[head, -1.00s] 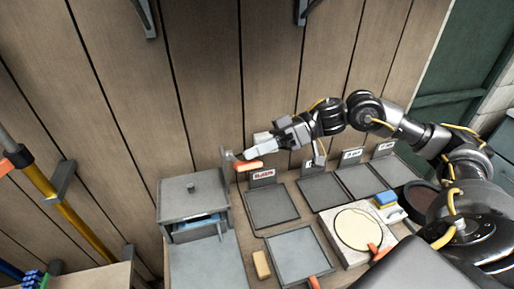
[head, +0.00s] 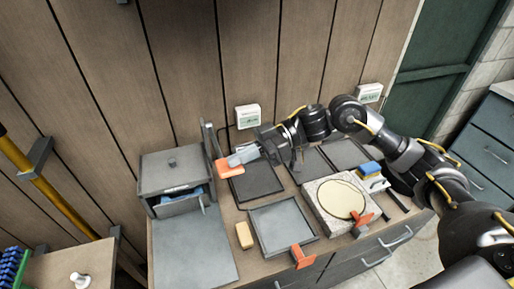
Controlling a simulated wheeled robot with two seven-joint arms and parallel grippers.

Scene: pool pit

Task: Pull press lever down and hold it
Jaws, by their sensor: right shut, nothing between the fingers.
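The press (head: 176,168) is a grey box with a knob on its lid and a front opening with something blue inside. Its lever has a grey upright bar (head: 208,137) at the box's right side and an orange handle (head: 229,169) sticking out to the right. My right gripper (head: 233,158) comes in from the right, shut and empty. Its fingertips are right at the upper edge of the orange handle; I cannot tell whether they touch it. My left gripper is not in view.
On the bench are a grey mat (head: 190,255), a tan block (head: 244,235), a grey tray (head: 283,230) with an orange clip, a stone slab (head: 322,212) with a round pale disc, and a blue-yellow sponge (head: 370,169). A plank wall stands close behind.

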